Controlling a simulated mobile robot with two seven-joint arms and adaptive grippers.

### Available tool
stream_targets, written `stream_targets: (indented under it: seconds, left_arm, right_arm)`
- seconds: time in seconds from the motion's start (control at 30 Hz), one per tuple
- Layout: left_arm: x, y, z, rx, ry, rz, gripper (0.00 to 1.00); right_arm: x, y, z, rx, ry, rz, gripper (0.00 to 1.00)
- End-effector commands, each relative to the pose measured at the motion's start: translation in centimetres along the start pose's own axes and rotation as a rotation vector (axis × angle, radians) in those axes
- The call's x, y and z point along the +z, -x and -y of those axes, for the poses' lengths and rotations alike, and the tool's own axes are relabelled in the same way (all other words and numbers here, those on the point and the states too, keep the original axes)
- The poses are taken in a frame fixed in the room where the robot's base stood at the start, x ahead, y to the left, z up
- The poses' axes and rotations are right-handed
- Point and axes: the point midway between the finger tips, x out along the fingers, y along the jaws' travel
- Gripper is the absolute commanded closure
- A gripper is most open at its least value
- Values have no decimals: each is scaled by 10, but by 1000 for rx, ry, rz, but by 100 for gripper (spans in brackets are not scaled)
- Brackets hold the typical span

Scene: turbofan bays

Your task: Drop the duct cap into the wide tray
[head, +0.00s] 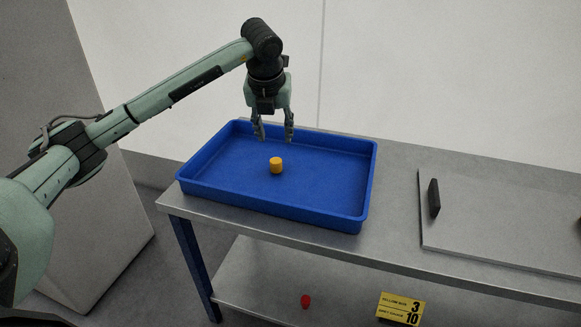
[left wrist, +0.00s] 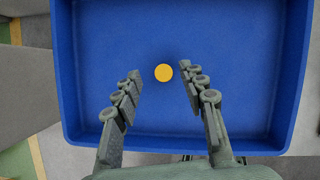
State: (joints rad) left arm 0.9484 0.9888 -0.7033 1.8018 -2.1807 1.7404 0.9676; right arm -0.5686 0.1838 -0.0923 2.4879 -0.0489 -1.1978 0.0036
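The duct cap, seemingly the small yellow-orange cylinder (head: 276,165), stands on the floor of the blue wide tray (head: 341,217). In the left wrist view the yellow cylinder (left wrist: 164,72) shows as a round disc inside the tray (left wrist: 62,70), just beyond my fingertips. My left gripper (head: 274,136) points down above the tray, with its fingers apart and nothing between them. In the left wrist view the two fingers of my left gripper (left wrist: 162,82) are also spread. The cylinder is apart from the fingers. My right gripper is not in either view.
The tray sits on the left end of a grey metal bench (head: 400,165). A flat grey panel (head: 500,225) with a black handle (head: 434,198) lies to the right. A red object (head: 306,301) and a yellow sign (head: 400,309) are lower down.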

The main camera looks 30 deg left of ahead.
Motion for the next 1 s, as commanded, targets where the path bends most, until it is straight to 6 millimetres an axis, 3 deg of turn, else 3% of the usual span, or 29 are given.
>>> stream_targets:
  seconds: [0.3,0.43,0.8,1.0]
  left_arm:
    - [0,0,0,0,0,0,51]
    - [1,10,0,-2,0,3,51]
    - [1,84,1,-4,0,5,51]
    - [1,112,0,-1,0,3,51]
  right_arm:
    - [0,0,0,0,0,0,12]
    - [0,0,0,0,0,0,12]
    - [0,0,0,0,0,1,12]
    - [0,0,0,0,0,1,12]
